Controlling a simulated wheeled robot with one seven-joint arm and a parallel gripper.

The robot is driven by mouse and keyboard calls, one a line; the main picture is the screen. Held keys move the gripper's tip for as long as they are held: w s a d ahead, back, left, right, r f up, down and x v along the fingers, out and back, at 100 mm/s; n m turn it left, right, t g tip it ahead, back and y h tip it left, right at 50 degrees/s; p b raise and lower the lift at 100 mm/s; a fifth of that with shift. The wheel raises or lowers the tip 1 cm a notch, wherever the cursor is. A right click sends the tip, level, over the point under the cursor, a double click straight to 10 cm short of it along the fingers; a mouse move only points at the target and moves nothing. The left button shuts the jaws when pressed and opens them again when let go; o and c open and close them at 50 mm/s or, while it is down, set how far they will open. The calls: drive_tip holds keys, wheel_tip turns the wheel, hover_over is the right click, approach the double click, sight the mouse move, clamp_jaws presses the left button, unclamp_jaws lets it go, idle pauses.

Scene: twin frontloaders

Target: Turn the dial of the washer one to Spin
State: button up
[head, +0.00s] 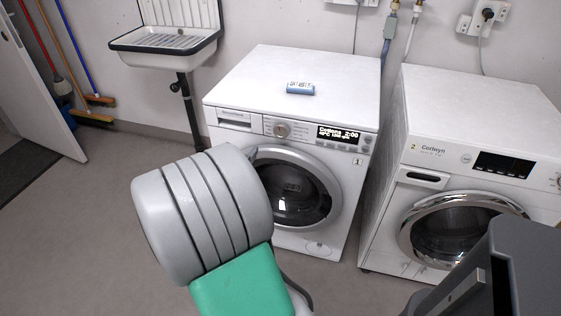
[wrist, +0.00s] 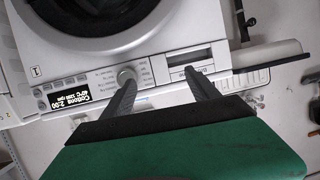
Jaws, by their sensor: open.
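Washer one (head: 300,85) is the white front-loader at centre, with a "1" label and a shut round door. Its dial (head: 282,130) is a round knob left of the display (head: 338,134), which reads Cottons 2:00. In the wrist view the washer is upside down, with the dial (wrist: 126,74) and the display (wrist: 69,100). My gripper (wrist: 159,77) is open and empty in front of the panel. One finger overlaps the dial's edge in the picture; contact cannot be told. The other finger is over the drawer side. My arm hides the gripper in the head view.
A small blue-and-white item (head: 300,88) lies on washer one. A second white washer (head: 480,120), labelled 2, stands at right with a narrow gap between. A wall sink (head: 165,50) and brooms (head: 90,115) are at left. The floor at left is clear.

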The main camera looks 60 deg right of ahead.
sight(280, 133)
drive_tip(key=s+d+f+m+h+b, duration=0.1)
drive_tip(key=s+d+f+h+b, duration=0.25)
drive_tip(key=s+d, duration=0.35)
drive_tip(key=shift+g+h, duration=0.35)
drive_tip(key=shift+g, duration=0.05)
drive_tip(key=d, duration=0.2)
drive_tip(key=d+p, duration=0.1)
drive_tip(key=d, duration=0.2)
drive_tip(key=w+d+r, duration=0.1)
drive_tip(key=d, duration=0.1)
drive_tip(key=shift+d+p, duration=0.2)
drive_tip(key=shift+p, duration=0.2)
drive_tip(key=c, duration=1.4)
